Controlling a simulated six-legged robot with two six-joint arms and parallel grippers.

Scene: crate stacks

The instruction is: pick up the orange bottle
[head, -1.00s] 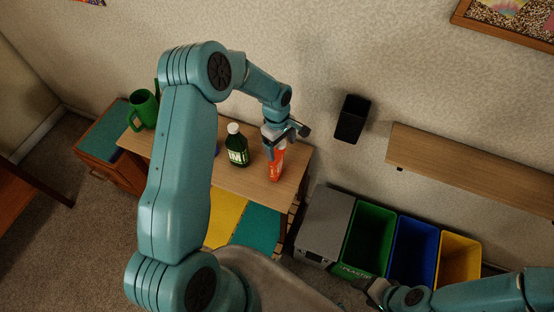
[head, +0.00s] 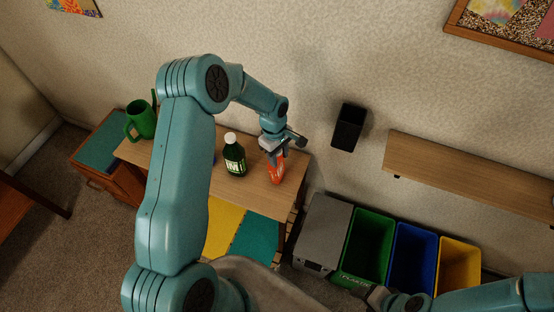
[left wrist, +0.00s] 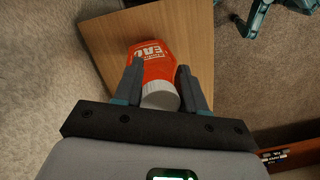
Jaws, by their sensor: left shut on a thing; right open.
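The orange bottle (head: 277,172) stands on the wooden table (head: 259,192) near its right end. In the left wrist view the bottle (left wrist: 150,66) shows its orange body with white lettering and a white cap, between the two fingers. My left gripper (head: 274,153) comes down over the bottle's top and is shut on it; it also shows in the left wrist view (left wrist: 157,78). I cannot tell whether the bottle's base touches the table. My right gripper (head: 368,295) is low at the right, open, away from the bottle, and seen only in part.
A dark green bottle with a white cap (head: 235,160) stands left of the orange one. A green watering can (head: 140,121) is at the table's left. Green (head: 369,246), blue (head: 412,258) and yellow (head: 457,266) bins stand at the right, below a wall shelf (head: 470,178).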

